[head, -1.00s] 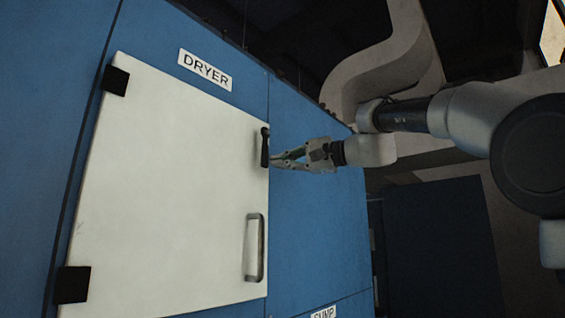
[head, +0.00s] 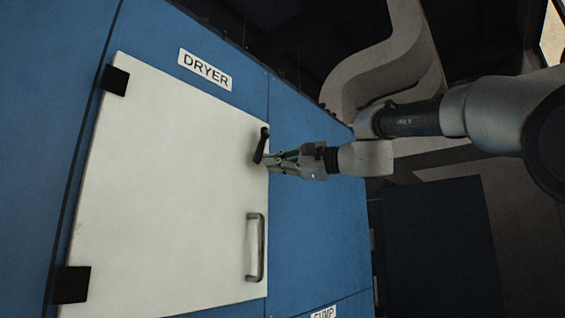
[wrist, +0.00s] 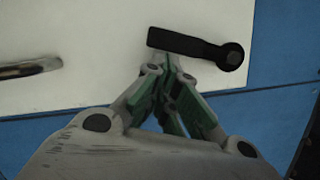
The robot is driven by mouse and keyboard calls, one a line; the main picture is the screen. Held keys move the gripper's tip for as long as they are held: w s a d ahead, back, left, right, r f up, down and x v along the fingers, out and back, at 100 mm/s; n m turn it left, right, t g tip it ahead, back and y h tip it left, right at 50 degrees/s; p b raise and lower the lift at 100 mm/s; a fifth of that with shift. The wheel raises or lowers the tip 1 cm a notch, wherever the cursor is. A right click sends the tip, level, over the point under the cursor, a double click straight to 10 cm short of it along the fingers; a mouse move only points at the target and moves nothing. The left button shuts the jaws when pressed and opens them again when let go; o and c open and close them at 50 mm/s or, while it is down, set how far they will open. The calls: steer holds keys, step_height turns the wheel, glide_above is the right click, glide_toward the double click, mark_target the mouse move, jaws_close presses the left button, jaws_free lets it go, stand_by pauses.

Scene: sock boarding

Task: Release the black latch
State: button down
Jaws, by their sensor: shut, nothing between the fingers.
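The black latch (head: 261,147) is at the upper right edge of the white dryer door. Its lower end is tilted a little to the left. In the wrist view the latch (wrist: 188,44) shows as a black lever with a round pivot at its right end. My gripper (head: 268,160) is shut and empty, with its fingertips right beside the latch's lower, free end. In the wrist view the gripper (wrist: 165,76) has its tips close below the lever's left part; I cannot tell whether they touch. The door (head: 170,190) looks closed.
A metal door handle (head: 255,248) is below the latch and shows at the left in the wrist view (wrist: 30,68). Black hinges (head: 115,80) are on the door's left side. The blue panel (head: 310,230) right of the door is flat and clear below my arm.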

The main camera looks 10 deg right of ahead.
mark_target(260, 159)
steer(key=s+m, duration=0.1)
steer(key=a+m+t, duration=0.1)
steer(key=m, duration=0.1)
steer(key=s+a+m, duration=0.1)
steer(key=m, duration=0.1)
steer(key=shift+s+a, duration=0.25)
steer(key=shift+s, duration=0.05)
steer(key=m, duration=0.1)
steer(key=s+a+m+t, duration=0.1)
steer(key=m, duration=0.1)
steer(key=shift+s+a+r, duration=0.15)
steer(key=shift+a+r, duration=0.05)
steer(key=shift+r, duration=0.2)
steer(key=m, duration=0.1)
steer(key=m+t, duration=0.1)
steer(key=shift+s+a+r+m, duration=0.3)
steer(key=shift+s+a+r, duration=0.05)
steer(key=shift+s, duration=0.05)
steer(key=shift+s+a+r, duration=0.15)
steer(key=shift+r, duration=0.05)
steer(key=shift+s+a+r, duration=0.3)
steer(key=shift+a+r, duration=0.05)
steer(key=shift+r, duration=0.2)
steer(key=shift+s+a+r, duration=0.3)
steer(key=shift+r, duration=0.2)
